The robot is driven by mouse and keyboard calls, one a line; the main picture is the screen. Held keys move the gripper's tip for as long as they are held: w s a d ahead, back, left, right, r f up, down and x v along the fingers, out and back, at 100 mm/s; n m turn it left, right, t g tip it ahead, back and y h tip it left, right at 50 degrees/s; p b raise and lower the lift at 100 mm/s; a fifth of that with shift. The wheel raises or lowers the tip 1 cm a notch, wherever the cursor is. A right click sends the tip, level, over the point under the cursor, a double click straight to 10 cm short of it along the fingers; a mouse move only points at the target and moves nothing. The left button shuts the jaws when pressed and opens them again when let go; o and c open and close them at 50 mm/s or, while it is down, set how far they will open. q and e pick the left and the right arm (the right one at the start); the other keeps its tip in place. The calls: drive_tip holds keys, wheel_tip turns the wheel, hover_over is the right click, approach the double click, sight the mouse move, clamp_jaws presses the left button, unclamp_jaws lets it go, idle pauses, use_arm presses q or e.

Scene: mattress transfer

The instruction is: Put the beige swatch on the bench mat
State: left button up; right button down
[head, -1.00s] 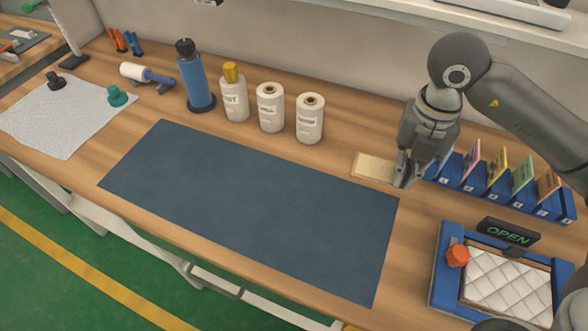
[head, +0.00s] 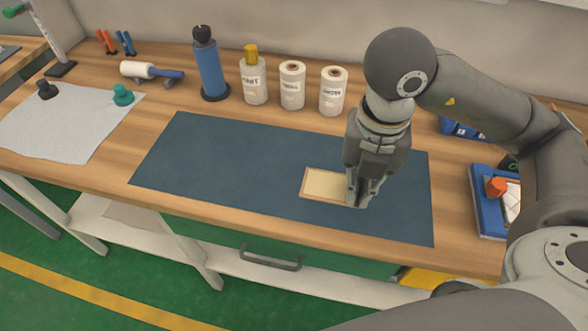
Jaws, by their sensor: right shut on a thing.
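The beige swatch (head: 325,184) is a small flat rectangle with a brown border. It appears over the right half of the dark blue bench mat (head: 225,165). I cannot tell whether it touches the mat or is held just above it. My right gripper (head: 357,197) is shut on the right edge of the swatch, and its fingers hide that edge. My left gripper is not in view.
Several bottles and spools, among them a white spool (head: 333,91) and a blue bottle (head: 211,67), stand behind the mat. A blue tray (head: 486,212) lies to the right. A grey cloth (head: 65,125) lies at the left. The mat's left part is bare.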

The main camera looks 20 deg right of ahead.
drive_tip(key=w+d+f, duration=0.1)
drive_tip(key=w+f, duration=0.1)
drive_tip(key=w, duration=0.3)
approach(327, 169)
drive_tip(key=s, duration=0.1)
drive_tip(key=s+a+f, duration=0.1)
drive_tip(key=s+f, duration=0.1)
drive_tip(key=shift+s+a+f+p, duration=0.15)
drive_tip(key=shift+a+p, duration=0.1)
drive_tip(key=shift+p, duration=0.15)
drive_tip(key=shift+w+f, duration=0.45)
drive_tip(key=shift+f, duration=0.05)
wheel_tip(327, 169, down, 3)
drive_tip(key=shift+w+f+p, duration=0.1)
drive_tip(key=shift+p, duration=0.5)
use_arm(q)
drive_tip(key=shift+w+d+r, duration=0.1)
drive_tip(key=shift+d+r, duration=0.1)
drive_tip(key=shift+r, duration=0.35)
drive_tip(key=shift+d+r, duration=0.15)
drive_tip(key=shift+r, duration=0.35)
use_arm(e)
drive_tip(key=shift+f, duration=0.1)
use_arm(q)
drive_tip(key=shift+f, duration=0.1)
use_arm(e)
drive_tip(key=shift+f, duration=0.1)
